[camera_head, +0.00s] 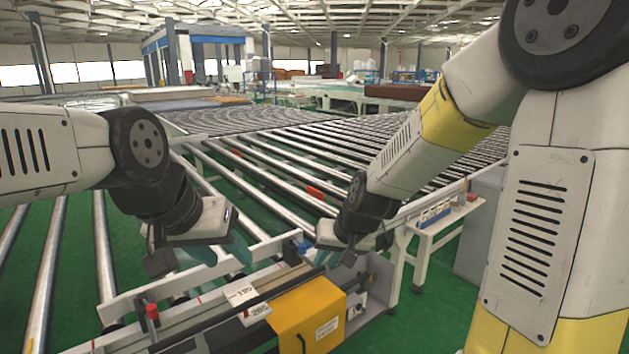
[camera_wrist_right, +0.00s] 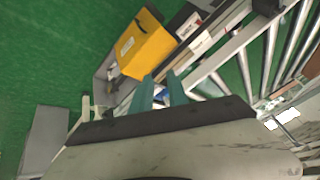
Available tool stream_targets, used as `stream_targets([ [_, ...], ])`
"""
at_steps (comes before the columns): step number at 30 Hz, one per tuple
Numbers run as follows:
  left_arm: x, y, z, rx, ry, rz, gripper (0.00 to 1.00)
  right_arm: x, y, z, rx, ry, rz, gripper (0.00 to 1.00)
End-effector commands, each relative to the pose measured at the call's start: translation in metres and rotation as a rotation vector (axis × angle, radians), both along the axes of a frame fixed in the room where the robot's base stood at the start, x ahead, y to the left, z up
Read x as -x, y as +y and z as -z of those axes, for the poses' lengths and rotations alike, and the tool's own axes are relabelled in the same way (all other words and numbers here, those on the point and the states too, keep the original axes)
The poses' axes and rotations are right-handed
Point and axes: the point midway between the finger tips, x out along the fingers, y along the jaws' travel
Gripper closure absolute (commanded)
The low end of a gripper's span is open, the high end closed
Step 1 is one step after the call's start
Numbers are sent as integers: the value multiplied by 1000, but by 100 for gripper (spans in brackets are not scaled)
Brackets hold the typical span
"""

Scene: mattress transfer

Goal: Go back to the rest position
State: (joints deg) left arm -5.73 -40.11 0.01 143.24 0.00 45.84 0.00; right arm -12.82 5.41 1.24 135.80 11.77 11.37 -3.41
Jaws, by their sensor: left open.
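My left gripper (camera_head: 218,253) hangs from the arm at the left, fingers pointing down over the conveyor's near edge. Its teal fingers are apart and nothing shows between them. My right gripper (camera_head: 333,258) points down at the conveyor's end rail, right of the left one. In the right wrist view its two teal fingers (camera_wrist_right: 160,86) stand apart with a gap and hold nothing. The rail and the yellow box lie beyond the fingertips. Both arms are bent and reach forward.
A yellow box (camera_head: 307,314) on a rail unit stands below the grippers. Metal conveyor rollers (camera_head: 270,165) spread behind. A white side table (camera_head: 440,222) and a grey cabinet (camera_head: 480,232) are at right. Green floor (camera_head: 425,315) is bare at the lower right.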

Motion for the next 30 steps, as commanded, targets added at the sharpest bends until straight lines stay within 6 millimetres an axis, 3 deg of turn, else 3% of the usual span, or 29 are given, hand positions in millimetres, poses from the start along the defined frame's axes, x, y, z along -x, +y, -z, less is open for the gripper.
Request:
stream_targets([
  [1,0,0,0,0,0,0,54,10,-11,-22,-1,-18,3,80],
  [6,0,0,0,0,0,0,54,54,-46,-75,16,-43,4,80],
  [12,0,0,0,0,0,0,54,115,-84,-116,52,-65,22,80],
  [19,0,0,0,0,0,0,54,164,-109,-132,88,-73,48,80],
  [30,0,0,0,0,0,0,54,173,-114,-134,95,-70,53,80],
])
